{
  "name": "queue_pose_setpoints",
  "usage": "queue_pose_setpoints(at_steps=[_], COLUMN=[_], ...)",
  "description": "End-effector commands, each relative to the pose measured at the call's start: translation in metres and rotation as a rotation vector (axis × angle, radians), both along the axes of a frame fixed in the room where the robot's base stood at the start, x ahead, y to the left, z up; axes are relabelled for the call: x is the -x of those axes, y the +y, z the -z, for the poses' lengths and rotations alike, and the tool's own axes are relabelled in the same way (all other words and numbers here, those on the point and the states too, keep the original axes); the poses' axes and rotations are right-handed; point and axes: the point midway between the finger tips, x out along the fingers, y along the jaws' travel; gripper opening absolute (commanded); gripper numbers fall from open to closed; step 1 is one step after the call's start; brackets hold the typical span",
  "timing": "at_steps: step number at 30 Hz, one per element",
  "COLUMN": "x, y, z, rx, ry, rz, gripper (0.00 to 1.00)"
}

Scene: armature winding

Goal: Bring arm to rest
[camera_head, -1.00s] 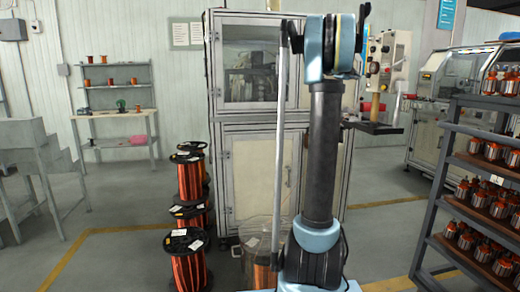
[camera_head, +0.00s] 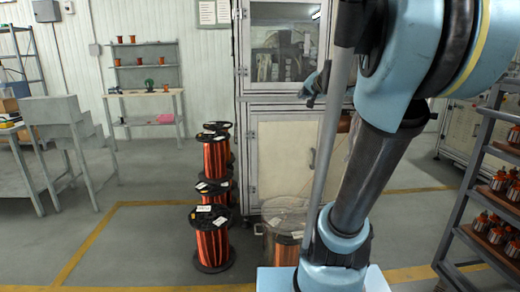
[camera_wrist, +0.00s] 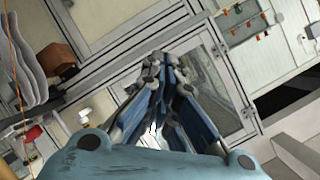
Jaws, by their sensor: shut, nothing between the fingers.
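My arm rises from its pale blue base at the lower middle right of the head view. Its dark link leans to the right, and a large blue joint fills the upper right. My gripper (camera_wrist: 172,62) shows in the wrist view with its blue and grey fingers drawn together and nothing between them. In the head view a small dark part that looks like my gripper (camera_head: 314,86) pokes out left of the arm, in front of the tall cabinet (camera_head: 283,155). I cannot tell there whether it touches the cabinet.
Spools of copper wire (camera_head: 212,240) stand on the floor left of the cabinet. A rack of armatures (camera_head: 470,195) stands close on the right. A grey shelf bench (camera_head: 142,98) is against the back wall. The floor at the front left is clear.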

Motion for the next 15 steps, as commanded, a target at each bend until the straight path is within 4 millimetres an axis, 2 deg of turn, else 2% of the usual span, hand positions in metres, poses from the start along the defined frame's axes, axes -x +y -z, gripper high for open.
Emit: queue_pose_setpoints(at_steps=[1,3,7,11,15], x=[0.02,0.048,0.101,0.157,0.219], y=[0.012,0.024,0.038,0.042,0.035], z=[0.022,0.053,0.111,0.168,0.228], rx=[0.038,0.096,0.202,0.308,0.422], ry=[0.042,0.108,0.236,0.37,0.524], rz=[-0.044,-0.104,-0.202,-0.282,-0.35], gripper=[0.0,0.0,0.0,0.0,0.0])
